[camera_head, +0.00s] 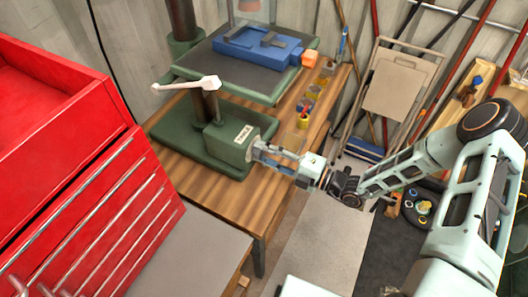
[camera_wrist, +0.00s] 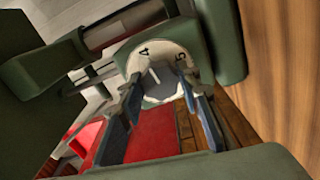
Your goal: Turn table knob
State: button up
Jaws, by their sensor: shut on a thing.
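The green drill press housing (camera_head: 232,148) with a small white label stands on the wooden bench. My gripper (camera_head: 256,151) reaches it from the right, with its fingertips at the housing's right side. In the wrist view a pale dial (camera_wrist: 172,52) marked 4 and 5 faces me, with the pale table knob (camera_wrist: 160,86) at its middle. The two fingers of my gripper (camera_wrist: 163,92) lie on either side of the knob and are shut on it. In the head view my gripper hides the knob.
A white crank handle (camera_head: 186,84) sticks out left above the housing. A blue vise (camera_head: 257,46) sits on the upper table behind. A red tool chest (camera_head: 90,190) fills the left. A folded chair (camera_head: 397,88) leans at the back.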

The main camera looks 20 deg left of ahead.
jog(key=o, duration=1.2)
jog(key=shift+c, duration=0.2)
jog(key=s+d, duration=0.1)
jog(key=d, duration=1.1)
jog(key=shift+s+f, duration=0.1)
